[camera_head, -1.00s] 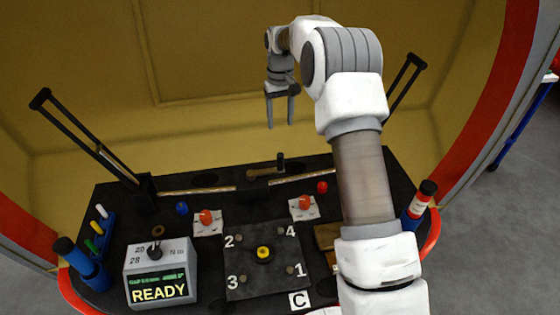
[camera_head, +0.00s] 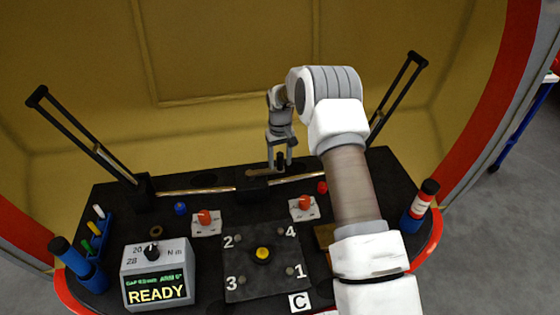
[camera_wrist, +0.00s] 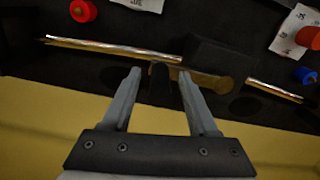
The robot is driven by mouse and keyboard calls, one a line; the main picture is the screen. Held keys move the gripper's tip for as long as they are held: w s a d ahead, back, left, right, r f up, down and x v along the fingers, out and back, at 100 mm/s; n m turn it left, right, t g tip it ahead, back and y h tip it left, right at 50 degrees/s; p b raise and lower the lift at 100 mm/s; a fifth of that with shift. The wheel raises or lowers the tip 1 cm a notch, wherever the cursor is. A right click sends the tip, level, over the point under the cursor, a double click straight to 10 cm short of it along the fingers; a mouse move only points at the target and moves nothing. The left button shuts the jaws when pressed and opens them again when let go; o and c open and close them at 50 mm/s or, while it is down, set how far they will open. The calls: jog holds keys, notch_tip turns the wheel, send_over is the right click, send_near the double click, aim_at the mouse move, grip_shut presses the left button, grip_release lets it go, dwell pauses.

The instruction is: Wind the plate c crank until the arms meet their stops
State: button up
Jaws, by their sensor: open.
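The crank stands at the back centre of the black plate. Its dark upright knob (camera_wrist: 160,85) sits at the end of a brass crank arm (camera_wrist: 212,83), beside a black box (camera_wrist: 222,57). My gripper (camera_head: 281,168) is open and points down over the knob; it also shows in the wrist view (camera_wrist: 159,74). The knob shows between the two fingers, with gaps at both sides. Neither finger visibly touches it. The left black arm (camera_head: 85,135) and right black arm (camera_head: 396,98) slope up and outward. Their stops cannot be made out.
Metal rods (camera_head: 195,190) run sideways from the black box. A square plate (camera_head: 240,285) with a yellow button, red knobs (camera_head: 205,217) on white labels and a READY display box (camera_head: 157,275) stand in front. A yellow wall (camera_head: 220,60) rises behind.

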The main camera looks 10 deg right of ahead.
jog(key=shift+f, duration=0.1)
grip_shut()
dwell(0.3)
dwell(1.1)
